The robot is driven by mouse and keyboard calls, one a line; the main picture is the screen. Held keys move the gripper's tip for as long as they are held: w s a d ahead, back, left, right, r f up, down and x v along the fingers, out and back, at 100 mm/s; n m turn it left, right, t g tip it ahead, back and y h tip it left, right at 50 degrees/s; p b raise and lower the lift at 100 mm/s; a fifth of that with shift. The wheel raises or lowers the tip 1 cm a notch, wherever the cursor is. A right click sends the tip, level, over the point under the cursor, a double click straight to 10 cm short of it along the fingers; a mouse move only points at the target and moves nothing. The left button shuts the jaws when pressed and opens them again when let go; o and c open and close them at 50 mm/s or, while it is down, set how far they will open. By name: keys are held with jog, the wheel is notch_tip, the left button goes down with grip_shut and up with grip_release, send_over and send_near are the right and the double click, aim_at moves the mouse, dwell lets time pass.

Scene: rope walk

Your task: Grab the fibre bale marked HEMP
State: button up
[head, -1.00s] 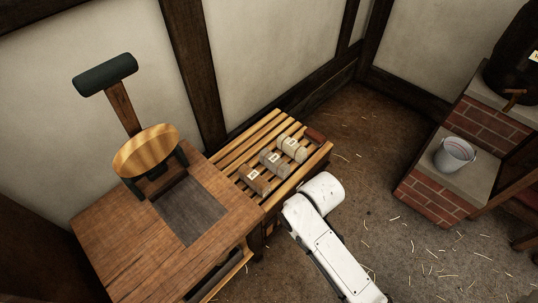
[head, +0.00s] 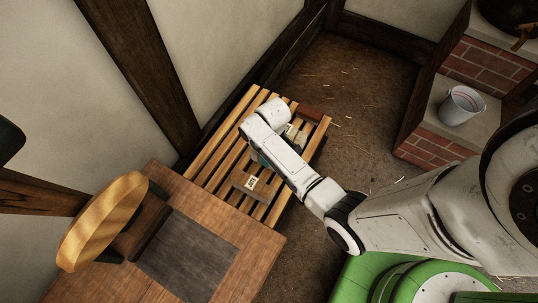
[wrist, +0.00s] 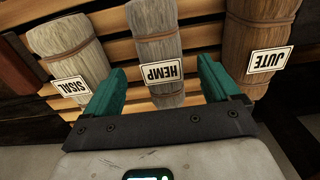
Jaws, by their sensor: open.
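The HEMP bale (wrist: 157,42) is a grey-brown fibre bundle with a white label, upside down in the wrist view. It lies between the SISAL bale (wrist: 68,42) on the left and the JUTE bale (wrist: 256,32) on the right. My gripper (wrist: 162,64) is open, with one teal finger on each side of the HEMP bale's near end. I cannot tell whether the fingers touch it. In the head view my arm hides the HEMP bale and most of the gripper. The brown JUTE bale (head: 247,192) and part of the pale SISAL bale (head: 299,137) show there.
The bales lie on a slatted wooden rack (head: 212,165) against the wall. A wooden bench (head: 120,235) with a dark inset adjoins it at the near left. A dark red block (head: 311,113) sits at the rack's far end. A bucket (head: 461,106) stands on brickwork at the right.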

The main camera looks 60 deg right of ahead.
jog(key=shift+w+f+b, duration=0.15)
jog(key=shift+f+b, duration=1)
jog(key=shift+f, duration=2.85)
jog(key=shift+c, duration=0.3)
jog(key=c, duration=1.1)
